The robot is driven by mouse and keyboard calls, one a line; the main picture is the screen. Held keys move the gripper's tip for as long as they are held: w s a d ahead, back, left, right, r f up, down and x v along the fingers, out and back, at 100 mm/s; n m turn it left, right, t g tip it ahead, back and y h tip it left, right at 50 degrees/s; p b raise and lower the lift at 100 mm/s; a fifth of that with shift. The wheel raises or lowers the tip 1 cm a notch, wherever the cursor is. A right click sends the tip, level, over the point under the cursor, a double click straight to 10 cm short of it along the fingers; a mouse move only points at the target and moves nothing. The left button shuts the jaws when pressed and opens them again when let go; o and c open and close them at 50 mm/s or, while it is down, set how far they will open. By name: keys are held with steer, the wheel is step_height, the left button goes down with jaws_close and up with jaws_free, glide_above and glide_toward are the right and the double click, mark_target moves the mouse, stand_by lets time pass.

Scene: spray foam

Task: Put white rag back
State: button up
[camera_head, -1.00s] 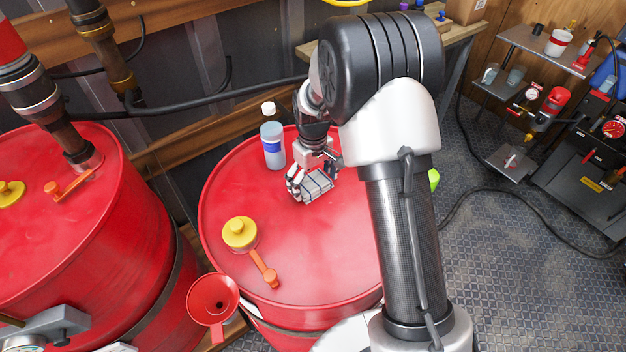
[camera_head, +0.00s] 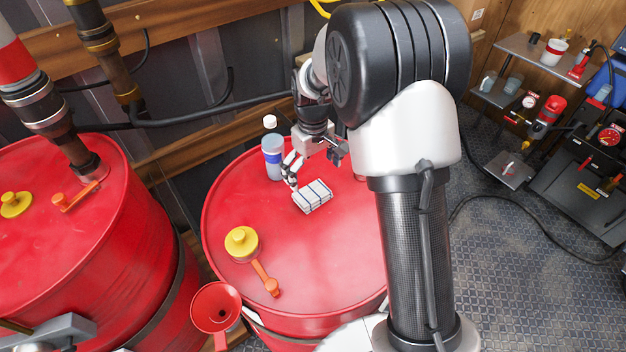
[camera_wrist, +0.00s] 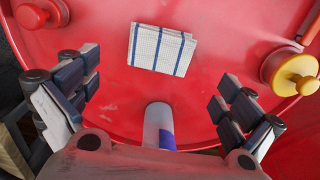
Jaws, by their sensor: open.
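The white rag (camera_head: 312,196), folded with dark blue stripes, lies flat on top of the middle red drum (camera_head: 322,254). In the wrist view the rag (camera_wrist: 161,49) lies beyond the fingertips, apart from them. My gripper (camera_head: 302,165) hovers above and behind the rag, near the bottle.
A yellow cap (camera_head: 241,242) and an orange handle (camera_head: 265,277) sit on the drum's front left. A red funnel (camera_head: 215,306) hangs at its lower left. Another red drum (camera_head: 110,240) stands left. The drum top before the rag is clear.

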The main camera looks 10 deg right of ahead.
steer(key=s+r+m+t, duration=0.1)
steer(key=s+r, duration=0.5)
steer(key=r, duration=0.3)
steer(key=s+r+m+t, duration=0.1)
steer(key=s+r, duration=0.6)
steer(key=r, duration=0.2)
steer(key=s+r+m+t, duration=0.1)
steer(key=s+m+t, duration=0.1)
steer(key=s, duration=1.4)
steer(key=shift+r+m+t+p, duration=0.3)
steer(key=shift+r+p, duration=0.1)
